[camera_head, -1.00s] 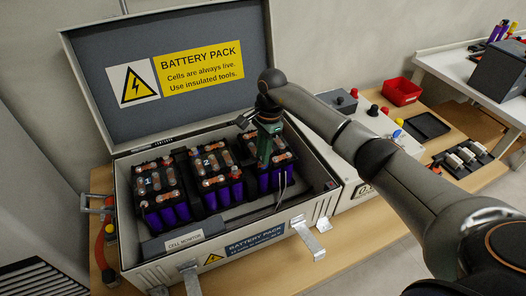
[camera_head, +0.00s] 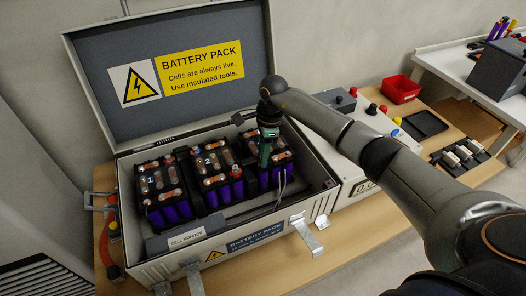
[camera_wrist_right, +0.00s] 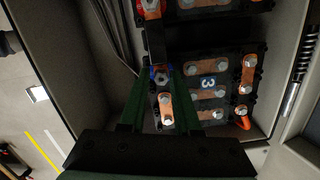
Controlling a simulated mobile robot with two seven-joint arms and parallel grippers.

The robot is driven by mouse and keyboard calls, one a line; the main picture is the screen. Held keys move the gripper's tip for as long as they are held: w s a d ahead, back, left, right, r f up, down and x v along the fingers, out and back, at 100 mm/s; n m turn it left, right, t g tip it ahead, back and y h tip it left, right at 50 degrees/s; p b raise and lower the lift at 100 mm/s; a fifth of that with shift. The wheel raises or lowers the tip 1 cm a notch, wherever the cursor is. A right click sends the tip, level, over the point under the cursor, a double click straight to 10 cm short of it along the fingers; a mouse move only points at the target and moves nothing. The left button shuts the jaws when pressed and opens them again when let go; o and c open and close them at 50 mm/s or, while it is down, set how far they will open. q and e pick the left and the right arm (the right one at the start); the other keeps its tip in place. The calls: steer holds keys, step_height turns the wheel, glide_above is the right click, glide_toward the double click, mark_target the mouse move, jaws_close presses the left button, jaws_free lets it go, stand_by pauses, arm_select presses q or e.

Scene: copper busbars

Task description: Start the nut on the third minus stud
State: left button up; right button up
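The battery pack case (camera_head: 240,238) stands open on the bench. It holds three cell modules, and module 3 (camera_head: 272,177) is the rightmost in the head view. My right gripper (camera_head: 264,160) points down over module 3. In the right wrist view its two green fingers (camera_wrist_right: 161,72) stand on either side of a hex nut (camera_wrist_right: 162,78) at a blue-marked terminal. Whether the fingertips press on the nut, and how far it sits on the stud, I cannot tell. A copper busbar (camera_wrist_right: 166,108) shows between the fingers. My left gripper is not in view.
The case lid (camera_head: 200,100) stands open behind the modules. The case wall (camera_head: 318,160) is close to my right arm. The cell monitor (camera_head: 186,239) is at the front. A red bin (camera_head: 402,90) and a black tray (camera_head: 425,124) stand right of the case.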

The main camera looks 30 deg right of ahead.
arm_select(q)
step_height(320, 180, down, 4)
steer(key=b, duration=0.3)
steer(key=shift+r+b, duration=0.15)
steer(key=shift+b, duration=0.2)
arm_select(e)
steer(key=n, duration=0.4)
steer(key=shift+w+d+f, duration=0.1)
steer(key=shift+w+f, duration=0.05)
steer(key=shift+n+g, duration=0.3)
steer(key=shift+n, duration=0.1)
steer(key=shift+r, duration=0.3)
jaws_close()
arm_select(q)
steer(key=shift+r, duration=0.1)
